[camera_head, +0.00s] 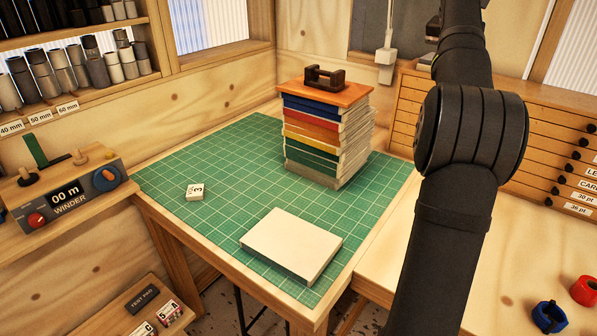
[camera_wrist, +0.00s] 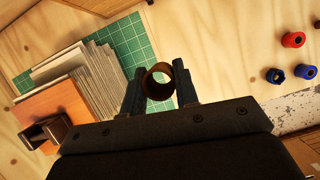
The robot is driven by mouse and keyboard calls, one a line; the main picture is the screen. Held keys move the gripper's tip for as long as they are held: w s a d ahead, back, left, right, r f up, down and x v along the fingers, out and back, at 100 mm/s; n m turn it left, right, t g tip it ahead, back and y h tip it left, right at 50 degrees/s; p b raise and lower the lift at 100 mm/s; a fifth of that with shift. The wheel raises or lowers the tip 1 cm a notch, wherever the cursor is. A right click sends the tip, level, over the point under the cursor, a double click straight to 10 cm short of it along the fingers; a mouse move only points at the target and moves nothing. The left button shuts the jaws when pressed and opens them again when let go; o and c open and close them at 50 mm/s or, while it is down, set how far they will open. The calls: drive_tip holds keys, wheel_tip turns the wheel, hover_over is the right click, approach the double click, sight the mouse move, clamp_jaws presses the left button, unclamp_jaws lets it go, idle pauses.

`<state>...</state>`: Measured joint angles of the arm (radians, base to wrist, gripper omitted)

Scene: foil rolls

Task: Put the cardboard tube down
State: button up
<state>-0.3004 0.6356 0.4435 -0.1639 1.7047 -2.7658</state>
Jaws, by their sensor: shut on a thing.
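The brown cardboard tube (camera_wrist: 149,87) shows nearly end-on in the wrist view, its round opening facing the camera. My gripper (camera_wrist: 159,82) is shut on it, with one dark finger on each side of the tube. The tube appears held in the air, with the green cutting mat and pale wood behind it. How far it is above the surface cannot be told. In the head view my dark arm rises on the right, and neither the gripper nor the tube can be made out there.
Labelled drawers (camera_head: 540,150) stand behind. Much of the mat is clear.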

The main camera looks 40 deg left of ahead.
drive_tip(key=s+a+n+y, duration=0.15)
drive_tip(key=s+a, duration=0.25)
drive_tip(key=a, duration=0.7)
drive_tip(key=s+a+n, duration=0.2)
drive_tip(key=s+a, duration=0.2)
drive_tip(key=a, duration=0.7)
drive_tip(key=n, duration=0.3)
hover_over(279, 185)
drive_tip(key=s, duration=0.1)
wheel_tip(279, 185, down, 2)
drive_tip(key=shift+m+y, duration=0.35)
drive_tip(key=shift+y, duration=0.1)
drive_tip(key=f, duration=3.5)
drive_tip(key=shift+s+d, duration=0.1)
drive_tip(key=shift+d, duration=0.1)
drive_tip(key=shift+f, duration=0.1)
drive_tip(key=shift+f, duration=0.15)
drive_tip(key=o, duration=0.9)
